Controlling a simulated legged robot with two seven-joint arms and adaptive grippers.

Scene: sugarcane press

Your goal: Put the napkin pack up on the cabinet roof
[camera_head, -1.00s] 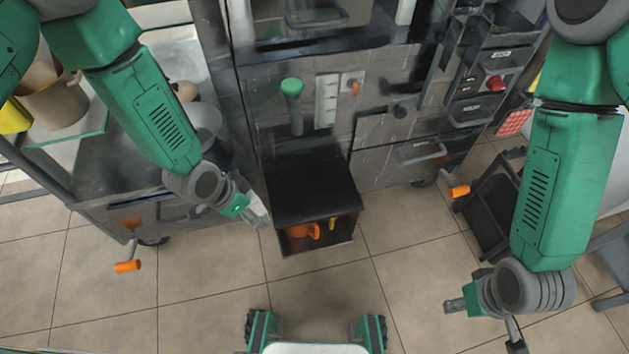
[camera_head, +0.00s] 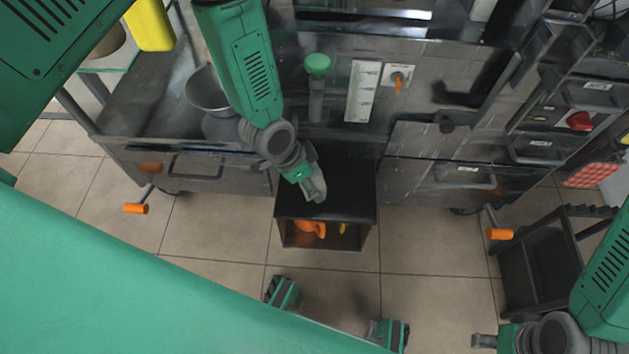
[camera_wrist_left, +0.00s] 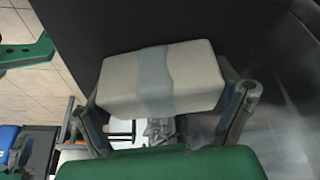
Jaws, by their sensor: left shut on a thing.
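My left gripper (camera_head: 314,188) is over the black roof (camera_head: 352,198) of the small low cabinet, towards its left half. In the left wrist view, the gripper (camera_wrist_left: 165,105) is shut on the napkin pack (camera_wrist_left: 195,75), a white block with a grey-blue band around its middle. The dark roof surface shows behind the pack in that view. I cannot tell whether the pack touches the roof. In the head view the pack is hard to make out at the fingertips. My right gripper (camera_head: 484,341) is low at the right, away from the cabinet; its jaws are unclear.
The cabinet's open front holds an orange thing (camera_head: 312,228) and a yellow thing (camera_head: 343,228). A machine with a green knob (camera_head: 318,66) stands behind it. Orange-handled cranks (camera_head: 135,208) (camera_head: 500,234) stick out on both sides. A dark rack (camera_head: 545,265) stands at right. Tiled floor in front is mostly clear.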

